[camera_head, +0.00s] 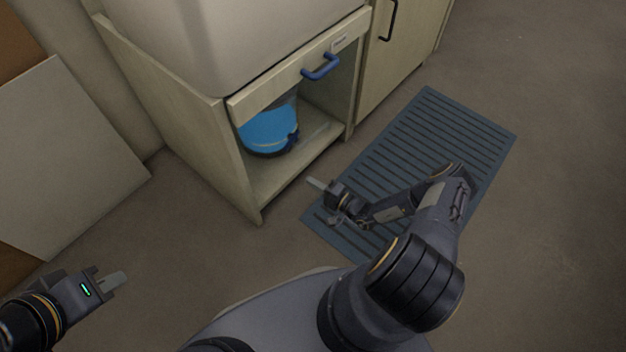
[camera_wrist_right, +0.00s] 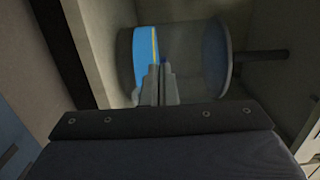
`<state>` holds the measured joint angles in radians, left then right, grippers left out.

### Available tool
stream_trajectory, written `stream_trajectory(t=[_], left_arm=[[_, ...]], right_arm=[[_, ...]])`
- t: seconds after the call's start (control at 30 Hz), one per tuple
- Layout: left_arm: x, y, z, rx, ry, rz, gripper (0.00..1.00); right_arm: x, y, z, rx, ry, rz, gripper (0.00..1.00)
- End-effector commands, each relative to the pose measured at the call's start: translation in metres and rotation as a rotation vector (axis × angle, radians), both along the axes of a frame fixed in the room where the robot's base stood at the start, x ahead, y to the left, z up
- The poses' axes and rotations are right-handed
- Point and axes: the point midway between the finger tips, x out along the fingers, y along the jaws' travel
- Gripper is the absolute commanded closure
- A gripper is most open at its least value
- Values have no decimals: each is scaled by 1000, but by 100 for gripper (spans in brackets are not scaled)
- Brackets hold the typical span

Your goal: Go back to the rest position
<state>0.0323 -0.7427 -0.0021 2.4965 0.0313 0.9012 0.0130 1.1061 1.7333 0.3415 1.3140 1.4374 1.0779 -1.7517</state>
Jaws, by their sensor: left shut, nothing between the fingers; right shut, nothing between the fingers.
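My left gripper (camera_head: 112,281) is at the lower left of the head view, shut and empty, over bare floor. My right gripper (camera_head: 316,184) is in front of the open cabinet, above the floor mat. It is shut and empty, and its closed fingers also show in the right wrist view (camera_wrist_right: 158,84). A container with blue contents (camera_head: 268,131) stands inside the cabinet, apart from the right gripper. In the right wrist view the blue container (camera_wrist_right: 146,55) appears beyond the fingertips, lying sideways in the picture.
The cabinet (camera_head: 240,185) has an open lower compartment under a drawer front with a blue handle (camera_head: 320,67). A dark slatted mat (camera_head: 430,125) lies on the floor before it. A pale panel (camera_head: 70,160) leans at the left. Floor at the right is clear.

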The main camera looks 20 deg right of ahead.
Motion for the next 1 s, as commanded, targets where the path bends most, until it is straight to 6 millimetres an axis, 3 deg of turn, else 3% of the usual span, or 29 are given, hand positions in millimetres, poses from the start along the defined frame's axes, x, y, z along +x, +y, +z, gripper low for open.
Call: stream_trajectory(t=[0.33,0.47,0.57,0.73,0.87,1.0], left_arm=[[0,0,0,0,0,0,100],[0,0,0,0,0,0,100],[0,0,0,0,0,0,100],[0,0,0,0,0,0,100],[0,0,0,0,0,0,100],[0,0,0,0,0,0,100]], right_arm=[[1,0,1,-1,0,3,100],[7,-1,22,-17,-13,67,100],[15,-1,61,-50,-24,189,100],[15,13,150,-144,-1,466,100],[2,25,214,-251,51,643,100],[-24,37,276,-390,127,783,100]])
